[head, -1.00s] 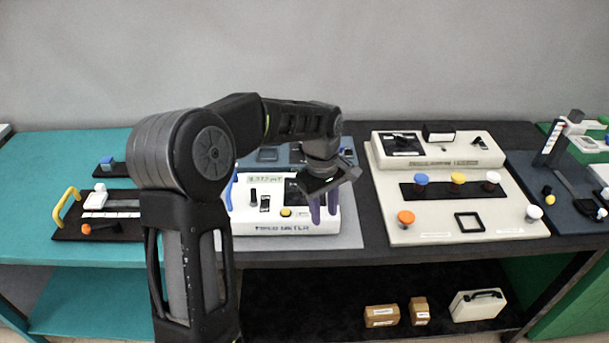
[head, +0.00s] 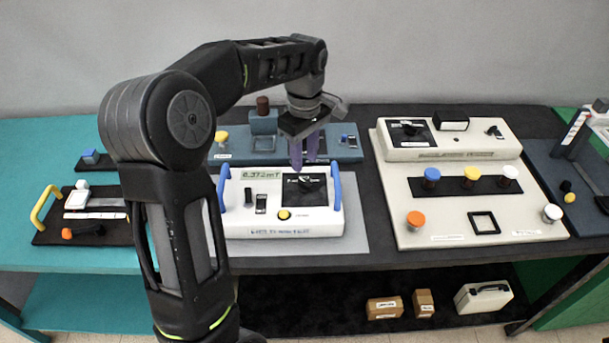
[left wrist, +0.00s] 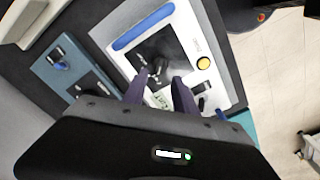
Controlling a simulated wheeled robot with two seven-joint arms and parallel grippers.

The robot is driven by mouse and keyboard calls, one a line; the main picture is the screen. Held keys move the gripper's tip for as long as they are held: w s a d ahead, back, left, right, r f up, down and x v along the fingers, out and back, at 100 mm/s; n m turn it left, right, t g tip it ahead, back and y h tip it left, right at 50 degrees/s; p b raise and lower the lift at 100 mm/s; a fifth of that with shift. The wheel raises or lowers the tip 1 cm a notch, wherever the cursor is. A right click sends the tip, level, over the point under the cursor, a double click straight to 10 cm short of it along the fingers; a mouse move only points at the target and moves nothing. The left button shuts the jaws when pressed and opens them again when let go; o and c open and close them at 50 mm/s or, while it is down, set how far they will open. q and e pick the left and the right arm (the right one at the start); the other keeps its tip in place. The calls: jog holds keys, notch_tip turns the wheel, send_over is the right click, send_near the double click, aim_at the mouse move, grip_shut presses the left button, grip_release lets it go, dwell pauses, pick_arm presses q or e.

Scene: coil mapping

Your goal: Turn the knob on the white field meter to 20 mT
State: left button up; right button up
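The white field meter (head: 262,222) stands on a grey mat, with blue handles at both ends. Its green display (head: 262,173) seems to read about 0.372 mT. The black dial panel with its dark knob (head: 305,183) is at the upper right of its face. My left gripper (head: 304,166) points down above the rear of the dial panel, its purple fingers apart and empty. In the left wrist view, the knob (left wrist: 158,68) lies just past the fingertips (left wrist: 162,76). The knob's setting is too small to read. My right gripper is not in view.
A yellow button (head: 284,214) and black switches sit left of and below the dial. A blue-grey unit (head: 235,150) is behind the meter. A beige panel (head: 450,222) with coloured knobs stands to the right. A black tray with a yellow handle (head: 46,207) is at left.

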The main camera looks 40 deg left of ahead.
aim_at(305, 181)
pick_arm(q)
notch_tip(305, 181, down, 7)
jog(key=shift+p, duration=0.45)
jog(key=shift+c, duration=0.2)
grip_shut()
